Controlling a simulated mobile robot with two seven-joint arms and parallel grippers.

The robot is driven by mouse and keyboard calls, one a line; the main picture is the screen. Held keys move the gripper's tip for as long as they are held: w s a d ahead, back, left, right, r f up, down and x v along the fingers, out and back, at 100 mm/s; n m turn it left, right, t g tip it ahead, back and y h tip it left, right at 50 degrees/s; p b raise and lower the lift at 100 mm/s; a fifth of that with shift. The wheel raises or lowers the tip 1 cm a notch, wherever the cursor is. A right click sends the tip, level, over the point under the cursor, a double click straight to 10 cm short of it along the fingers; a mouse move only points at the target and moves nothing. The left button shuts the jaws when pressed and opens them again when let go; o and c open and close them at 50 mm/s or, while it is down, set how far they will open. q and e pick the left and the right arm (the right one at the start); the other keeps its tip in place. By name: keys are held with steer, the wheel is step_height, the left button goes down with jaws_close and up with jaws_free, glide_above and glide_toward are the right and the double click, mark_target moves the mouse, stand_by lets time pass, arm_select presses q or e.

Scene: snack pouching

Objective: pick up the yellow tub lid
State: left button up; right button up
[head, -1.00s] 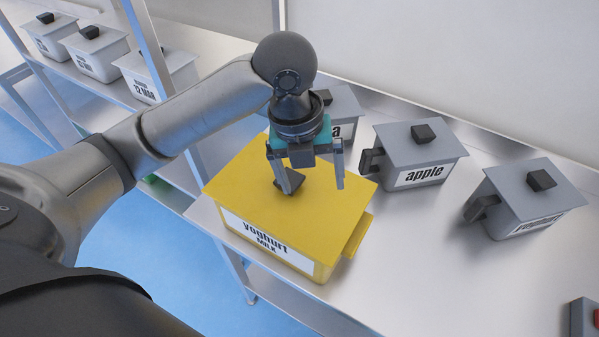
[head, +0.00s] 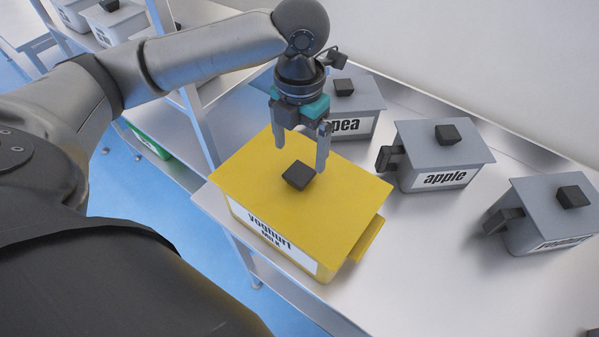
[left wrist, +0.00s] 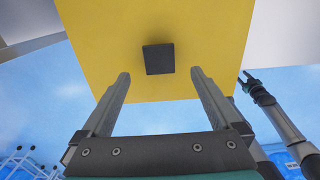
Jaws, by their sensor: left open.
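The yellow tub lid (head: 262,189) lies flat on the yellow tub labelled yoghurt milk (head: 327,271). A black square knob (head: 298,176) stands in the middle of the lid. My left gripper (head: 301,158) is open and empty above the lid, its fingertips just beyond the knob in the head view. In the left wrist view the lid (left wrist: 100,30) fills the top. The knob (left wrist: 158,58) shows ahead of and between the two open fingers (left wrist: 160,74). My right gripper (left wrist: 245,83) shows small at the right of the left wrist view; its opening is unclear.
Grey lidded tubs stand on the metal table: one ending in "pea" (head: 358,92) behind the gripper, the apple tub (head: 440,158), and another (head: 550,212) at the right. The table's front right is clear (head: 430,270).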

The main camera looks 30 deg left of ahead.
mark_target(299, 173)
arm_select(q)
steer(key=shift+f, duration=3.1)
steer(key=shift+c, duration=0.3)
steer(key=shift+a, duration=0.1)
jaws_close()
